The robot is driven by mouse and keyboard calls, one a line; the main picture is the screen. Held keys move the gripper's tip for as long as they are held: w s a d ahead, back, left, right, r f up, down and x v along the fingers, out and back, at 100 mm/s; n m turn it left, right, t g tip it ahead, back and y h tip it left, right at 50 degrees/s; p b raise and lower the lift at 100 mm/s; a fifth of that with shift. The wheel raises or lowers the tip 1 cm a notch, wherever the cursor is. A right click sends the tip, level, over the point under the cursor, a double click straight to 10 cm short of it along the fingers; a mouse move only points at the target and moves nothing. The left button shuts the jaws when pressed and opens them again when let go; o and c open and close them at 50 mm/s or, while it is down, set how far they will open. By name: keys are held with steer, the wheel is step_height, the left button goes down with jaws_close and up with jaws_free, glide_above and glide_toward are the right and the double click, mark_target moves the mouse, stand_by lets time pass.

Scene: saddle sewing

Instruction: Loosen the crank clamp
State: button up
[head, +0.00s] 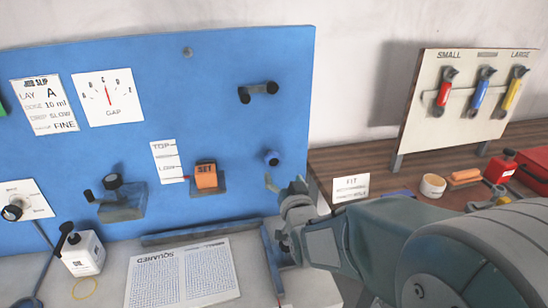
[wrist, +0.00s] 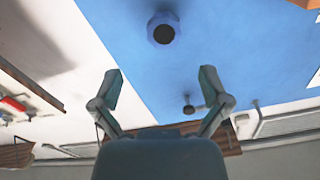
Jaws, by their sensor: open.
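A black crank (head: 258,91) sticks out of the upper right of the blue board. What appears to be the same crank (wrist: 192,106) shows small beyond the right finger in the wrist view. A blue faceted knob with a dark centre (head: 271,157) sits below it on the board, and the wrist view shows this knob (wrist: 163,27) at the top middle. My gripper (head: 284,185) is open and empty, just below and right of the knob. In the wrist view both fingers of my gripper (wrist: 161,75) are spread and touch nothing; the knob lies beyond them.
An orange SET block (head: 206,175) sits on a small ledge left of the knob. A dark crank-like fixture (head: 117,195) is further left. A wooden bench (head: 330,165) with a small pot (head: 433,185) and a red bottle (head: 500,167) lies right. The board between knob and crank is clear.

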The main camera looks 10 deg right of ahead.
mark_target(274, 161)
steer(key=w, duration=0.8)
steer(key=shift+w+a, duration=0.2)
steer(key=shift+a, duration=0.05)
steer(key=shift+w+d, duration=0.1)
steer(key=shift+w, duration=0.15)
steer(key=c, duration=1.2)
